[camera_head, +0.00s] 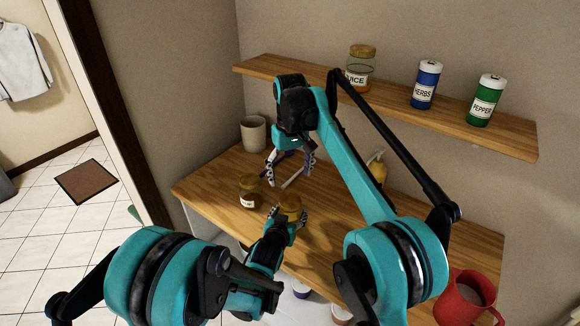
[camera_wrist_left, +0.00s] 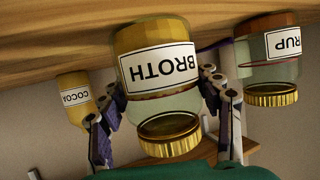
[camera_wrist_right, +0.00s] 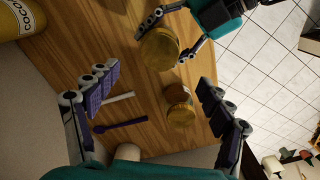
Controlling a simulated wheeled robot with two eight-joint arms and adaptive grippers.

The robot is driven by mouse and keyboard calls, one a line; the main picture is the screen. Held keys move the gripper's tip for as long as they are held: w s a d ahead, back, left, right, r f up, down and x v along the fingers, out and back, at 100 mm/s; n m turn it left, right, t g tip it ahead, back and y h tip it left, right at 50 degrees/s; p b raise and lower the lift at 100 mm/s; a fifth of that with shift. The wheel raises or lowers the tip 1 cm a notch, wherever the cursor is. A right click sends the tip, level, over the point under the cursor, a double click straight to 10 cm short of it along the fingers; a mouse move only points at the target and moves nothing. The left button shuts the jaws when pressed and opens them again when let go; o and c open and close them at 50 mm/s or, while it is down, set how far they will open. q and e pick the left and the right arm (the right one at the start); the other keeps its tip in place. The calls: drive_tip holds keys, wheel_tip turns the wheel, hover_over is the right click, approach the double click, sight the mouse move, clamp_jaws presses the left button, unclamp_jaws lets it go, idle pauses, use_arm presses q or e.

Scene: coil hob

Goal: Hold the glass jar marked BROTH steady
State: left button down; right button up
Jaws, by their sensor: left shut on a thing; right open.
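The glass jar marked BROTH (camera_wrist_left: 160,68) has a gold lid and amber contents. It stands upright on the wooden counter in the upside-down left wrist view. My left gripper (camera_wrist_left: 165,95) is shut around its sides, one finger on each. In the head view the jar's lid (camera_head: 290,202) shows at my left gripper (camera_head: 289,216), but its label is hidden. The right wrist view shows its lid (camera_wrist_right: 160,48) from above. My right gripper (camera_head: 290,170) is open and empty above the counter, behind the BROTH jar; its spread fingers (camera_wrist_right: 155,98) show in its wrist view.
The SYRUP jar (camera_wrist_left: 270,60) stands close beside the BROTH jar. A COCOA container (camera_wrist_left: 72,97) is on the other side. A purple utensil (camera_wrist_right: 120,125), a pale stick (camera_wrist_right: 115,99) and a beige cup (camera_head: 253,133) are behind. A red mug (camera_head: 463,298) stands front right. Labelled containers line the shelf (camera_head: 395,103).

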drive_tip(key=shift+r, duration=1.55)
use_arm(q)
drive_tip(key=shift+c, duration=1.4)
unclamp_jaws()
drive_tip(key=v, duration=1.2)
drive_tip(key=shift+a, duration=0.1)
